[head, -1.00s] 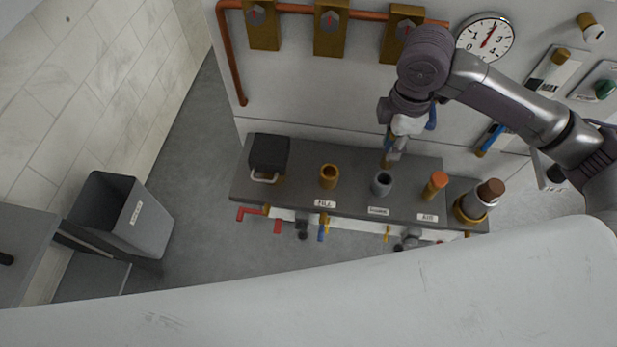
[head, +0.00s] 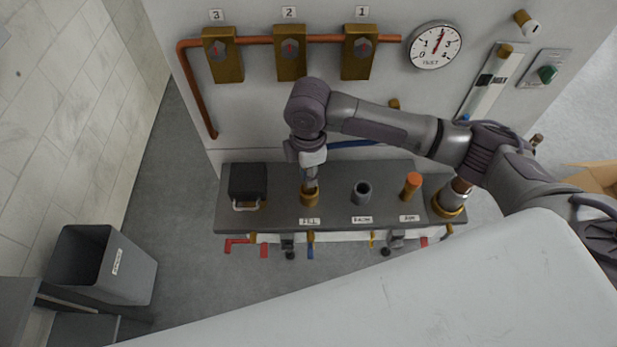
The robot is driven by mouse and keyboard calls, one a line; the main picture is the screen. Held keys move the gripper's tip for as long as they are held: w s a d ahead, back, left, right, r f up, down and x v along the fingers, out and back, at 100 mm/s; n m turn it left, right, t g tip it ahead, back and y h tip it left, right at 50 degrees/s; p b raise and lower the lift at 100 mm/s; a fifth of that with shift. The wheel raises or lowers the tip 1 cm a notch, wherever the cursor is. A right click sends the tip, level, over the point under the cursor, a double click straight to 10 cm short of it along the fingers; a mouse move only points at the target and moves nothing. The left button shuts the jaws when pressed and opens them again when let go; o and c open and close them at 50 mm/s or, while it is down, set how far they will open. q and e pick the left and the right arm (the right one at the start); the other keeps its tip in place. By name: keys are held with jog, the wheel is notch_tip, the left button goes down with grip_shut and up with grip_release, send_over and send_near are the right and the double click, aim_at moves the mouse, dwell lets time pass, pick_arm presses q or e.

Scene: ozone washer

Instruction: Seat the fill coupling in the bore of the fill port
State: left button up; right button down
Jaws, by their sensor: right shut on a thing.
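The fill port is a brass cylinder (head: 309,199) on the dark grey shelf, behind a label that appears to read FILL. My right gripper (head: 310,182) points down directly over this port, its jaws shut on the fill coupling. The coupling is mostly hidden by the fingers, and its brass blends with the port. I cannot tell whether its end is inside the bore or just above it. A blue hose (head: 352,144) runs right from behind the gripper and passes behind my arm. My left gripper is not in view.
On the shelf (head: 285,213) stand a black box (head: 247,181), a grey port (head: 361,193), an orange-topped post (head: 411,186) and a brass collar (head: 448,207). Brass valve blocks (head: 290,52) and a gauge (head: 435,45) are on the wall. A grey bin (head: 105,265) stands left.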

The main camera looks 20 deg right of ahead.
notch_tip(320, 180, down, 3)
jog(key=shift+d+r, duration=0.1)
jog(key=shift+r, duration=0.1)
jog(key=shift+f+p, duration=0.3)
jog(key=shift+f, duration=0.15)
jog(key=c, duration=0.9)
grip_release()
jog(key=shift+f, duration=0.15)
notch_tip(320, 180, up, 12)
jog(key=shift+r+b, duration=0.2)
jog(key=shift+b, duration=0.65)
